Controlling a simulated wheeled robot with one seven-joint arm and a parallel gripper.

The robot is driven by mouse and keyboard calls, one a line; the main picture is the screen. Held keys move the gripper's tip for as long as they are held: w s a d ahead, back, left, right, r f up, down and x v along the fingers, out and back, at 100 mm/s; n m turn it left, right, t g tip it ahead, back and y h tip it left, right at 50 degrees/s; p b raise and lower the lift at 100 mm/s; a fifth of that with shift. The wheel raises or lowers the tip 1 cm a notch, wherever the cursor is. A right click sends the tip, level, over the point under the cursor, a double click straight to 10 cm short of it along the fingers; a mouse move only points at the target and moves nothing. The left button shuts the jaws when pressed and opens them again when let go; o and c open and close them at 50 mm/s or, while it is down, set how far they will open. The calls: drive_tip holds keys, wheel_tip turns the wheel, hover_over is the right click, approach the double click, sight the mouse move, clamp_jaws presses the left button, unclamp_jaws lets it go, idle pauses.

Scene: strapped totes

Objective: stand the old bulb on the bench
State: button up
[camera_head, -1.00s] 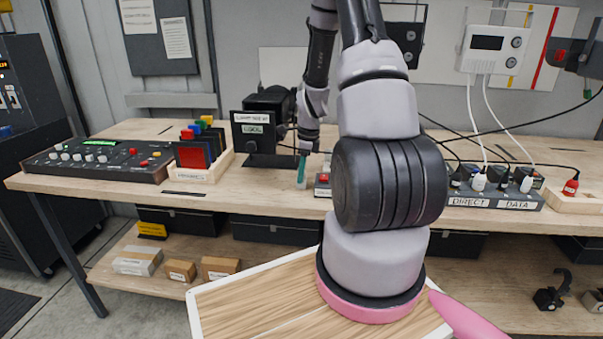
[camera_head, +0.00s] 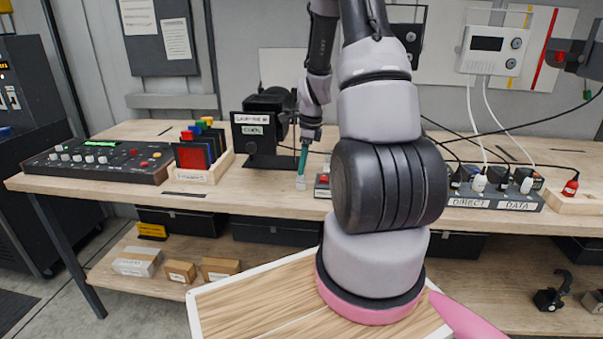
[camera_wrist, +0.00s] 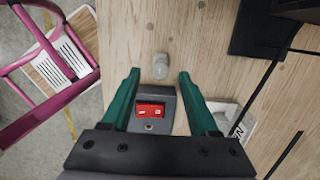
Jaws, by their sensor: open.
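The old bulb, a small pale grey, glassy piece (camera_head: 300,184), stands on the bench (camera_head: 262,180) near its front edge. It also shows in the wrist view (camera_wrist: 160,66), clear of both fingers. My gripper (camera_head: 303,165) is just above the bulb, pointing down. Its teal fingers (camera_wrist: 158,72) are spread wide, with nothing held between them. The bulb's base is too small to make out clearly.
A small grey box with a red switch (camera_wrist: 150,108) stands close beside the bulb. The black lamp housing (camera_head: 265,140), labelled COOL, is behind it. A wooden rack of coloured filters (camera_head: 205,165) is to the left, with bare bench between.

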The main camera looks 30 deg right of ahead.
drive_tip(key=s+a+r+n+t, duration=0.1)
drive_tip(key=a+r+n, duration=0.1)
drive_tip(key=r, duration=0.6)
drive_tip(key=s+a+r+n, duration=0.1)
drive_tip(key=s+r+n, duration=0.1)
drive_tip(key=r, duration=0.6)
drive_tip(key=s+a+r+n+t, duration=0.2)
drive_tip(key=s+a+r+n, duration=0.3)
drive_tip(key=s+r+n, duration=0.3)
drive_tip(key=s+a+r+n+t, duration=0.3)
drive_tip(key=s+a+r+n, duration=0.3)
drive_tip(key=s+r+n, duration=0.2)
drive_tip(key=shift+s+a+r+n+y, duration=0.3)
drive_tip(key=shift+s+r+n, duration=0.1)
drive_tip(key=shift+s, duration=0.35)
